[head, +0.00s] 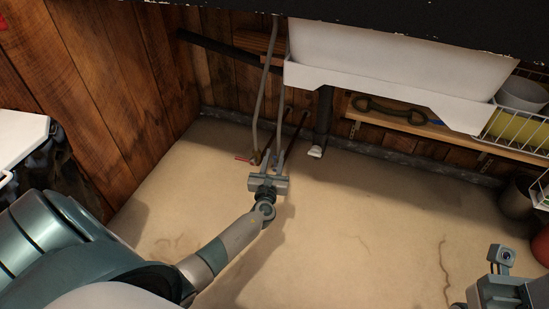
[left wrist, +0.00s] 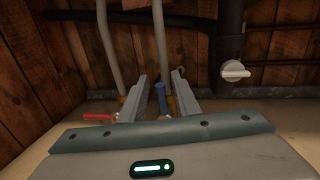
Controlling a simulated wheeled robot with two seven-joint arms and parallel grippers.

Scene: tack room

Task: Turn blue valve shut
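The blue valve handle (left wrist: 160,97) stands roughly upright in the left wrist view, beside the foot of a grey hose. My left gripper (left wrist: 159,79) is open; its two fingers stand on either side of the blue handle in this view, with a gap on each side. How deep the handle sits between them I cannot tell. In the head view my left gripper (head: 272,158) reaches to the hose ends near the wall, and the blue handle is hard to make out. My right arm's end (head: 500,289) shows at the bottom right; its fingertips are out of the frame.
A red valve handle (left wrist: 99,117) lies left of the left fingers and also shows in the head view (head: 243,159). A black drain pipe (head: 324,112) with a white cap (left wrist: 235,70) stands to the right. A white sink (head: 400,60) overhangs. The middle floor is clear.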

